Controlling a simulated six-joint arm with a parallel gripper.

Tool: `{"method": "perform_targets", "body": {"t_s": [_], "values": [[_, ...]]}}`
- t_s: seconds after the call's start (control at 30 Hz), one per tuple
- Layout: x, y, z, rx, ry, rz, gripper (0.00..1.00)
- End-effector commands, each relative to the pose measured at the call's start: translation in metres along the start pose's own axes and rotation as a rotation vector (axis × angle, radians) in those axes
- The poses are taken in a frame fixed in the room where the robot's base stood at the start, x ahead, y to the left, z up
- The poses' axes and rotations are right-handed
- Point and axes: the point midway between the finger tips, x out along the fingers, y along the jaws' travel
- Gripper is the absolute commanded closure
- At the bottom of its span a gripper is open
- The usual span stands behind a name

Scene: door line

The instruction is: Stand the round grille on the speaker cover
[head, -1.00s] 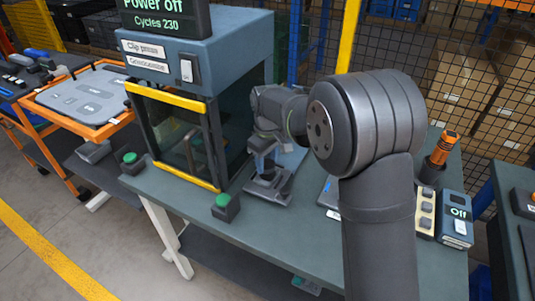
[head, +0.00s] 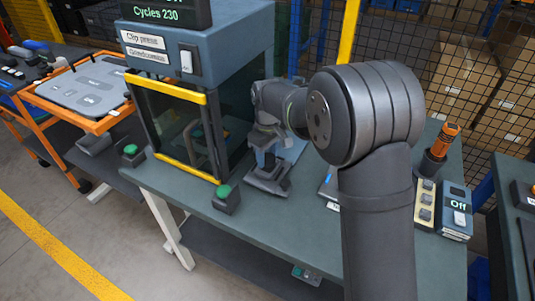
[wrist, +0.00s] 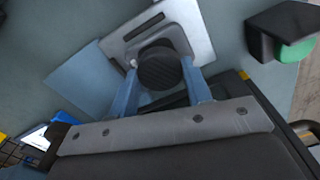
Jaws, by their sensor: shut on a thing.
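The round grille (wrist: 160,67) is a dark, ribbed disc between my two blue fingertips in the wrist view. My gripper (wrist: 160,85) is shut on it; in the head view my gripper (head: 267,160) points down over the bench. The speaker cover (wrist: 195,32) is a grey plate with a raised rim and a dark opening, partly behind the grille. In the head view the cover (head: 268,182) lies under my fingers. The grille is not clear in the head view, and I cannot tell whether it touches the cover.
A clip press (head: 195,100) with yellow-edged glass stands left of my gripper. A green-button box (head: 225,198) sits near the bench's front edge, close to the cover. Switch boxes (head: 457,210) and an orange-handled tool (head: 440,143) stand at the right.

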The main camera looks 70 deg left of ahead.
Motion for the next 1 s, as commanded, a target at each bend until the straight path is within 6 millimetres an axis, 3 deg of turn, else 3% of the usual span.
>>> {"method": "perform_targets", "body": {"t_s": [1.0], "values": [[0.007,-0.0001,0.0001,0.0,0.0,0.0,0.77]]}}
